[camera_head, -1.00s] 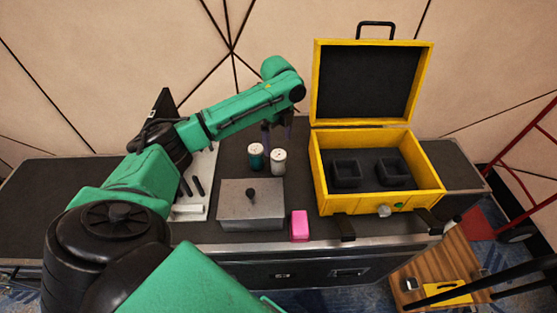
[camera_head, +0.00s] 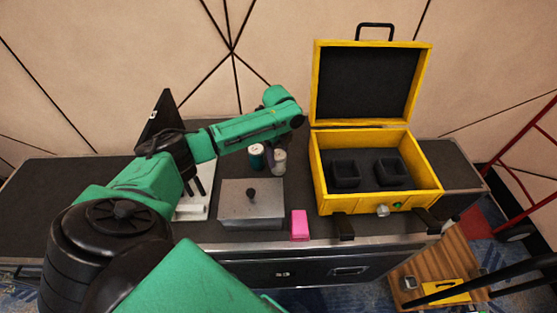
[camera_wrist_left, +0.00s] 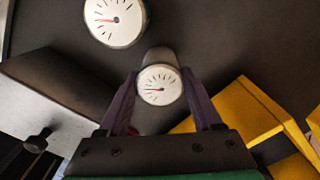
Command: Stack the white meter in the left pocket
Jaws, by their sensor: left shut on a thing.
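The white meter (camera_head: 280,166) stands upright on the dark case top. My left gripper (camera_head: 273,161) reaches down to it, and in the left wrist view its fingers (camera_wrist_left: 159,98) are shut on the sides of the white meter (camera_wrist_left: 158,86), dial facing up. A teal meter (camera_head: 256,160) stands just to its left; another dial (camera_wrist_left: 115,20) shows at the top of the wrist view. The left pocket (camera_head: 345,175) is a black square foam holder inside the open yellow case (camera_head: 321,183) and looks empty. My right gripper is not in view.
A grey metal box (camera_head: 235,206) with a black knob stands in front of the meters. A pink block (camera_head: 299,226) lies right of it. A right pocket (camera_head: 391,172) sits beside the left one. The case's front wall and raised lid (camera_head: 369,83) bound the pockets.

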